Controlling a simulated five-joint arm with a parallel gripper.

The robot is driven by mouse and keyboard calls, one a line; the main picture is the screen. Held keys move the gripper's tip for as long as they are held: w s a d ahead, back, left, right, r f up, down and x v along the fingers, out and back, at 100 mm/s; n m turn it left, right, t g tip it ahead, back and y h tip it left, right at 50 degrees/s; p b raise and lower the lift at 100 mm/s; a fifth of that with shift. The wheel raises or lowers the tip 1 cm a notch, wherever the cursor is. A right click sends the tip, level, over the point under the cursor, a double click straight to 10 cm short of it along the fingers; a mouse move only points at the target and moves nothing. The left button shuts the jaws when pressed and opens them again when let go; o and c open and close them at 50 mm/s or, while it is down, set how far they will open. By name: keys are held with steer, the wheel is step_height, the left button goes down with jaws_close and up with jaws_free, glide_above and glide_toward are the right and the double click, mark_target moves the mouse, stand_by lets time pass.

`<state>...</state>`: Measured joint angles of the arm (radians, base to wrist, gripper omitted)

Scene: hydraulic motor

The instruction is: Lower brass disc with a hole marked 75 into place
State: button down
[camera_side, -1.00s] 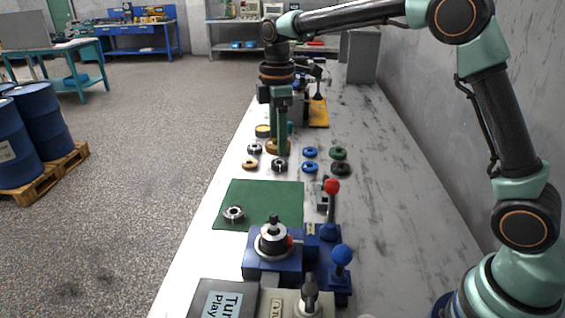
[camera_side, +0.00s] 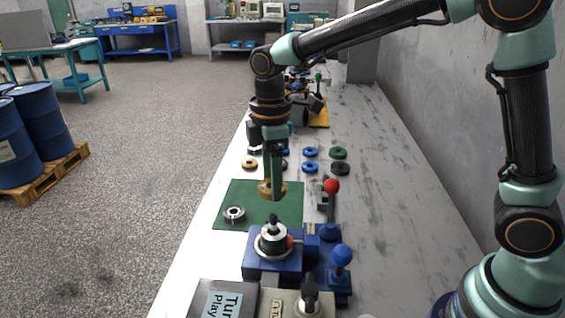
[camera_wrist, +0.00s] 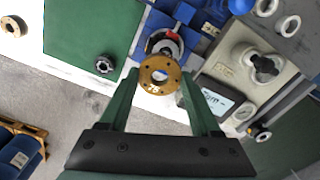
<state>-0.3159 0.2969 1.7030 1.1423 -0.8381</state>
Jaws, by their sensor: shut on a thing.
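The brass disc (camera_wrist: 160,84) with a central hole is held between the green fingers of my gripper (camera_wrist: 158,92) in the wrist view; a mark that looks like 75 shows near its lower edge. In the side view the disc (camera_side: 265,188) hangs in my gripper (camera_side: 274,192), above the green mat. My gripper is shut on it. The blue motor body (camera_side: 262,262) with a silver round part and an upright dark-topped shaft (camera_side: 273,238) stands nearer the camera, below the disc. In the wrist view the disc partly covers the silver part (camera_wrist: 168,44).
A silver ring part (camera_side: 234,214) lies on the green mat (camera_side: 230,195). Red-knobbed (camera_side: 332,186) and blue-knobbed (camera_side: 342,254) levers stand right of the motor. Several rings, including a blue one (camera_side: 310,152), lie beyond the mat. The bench is clear at right.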

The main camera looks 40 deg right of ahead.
mark_target(273, 215)
steer(key=shift+s+a+f, duration=0.3)
steer(key=shift+s+a, duration=0.05)
steer(key=shift+s, duration=0.15)
steer(key=shift+f, duration=1.65)
steer(key=shift+f, duration=0.8)
stand_by(0.9)
steer(key=shift+f, duration=1.35)
steer(key=shift+f, duration=0.5)
jaws_free()
stand_by(0.3)
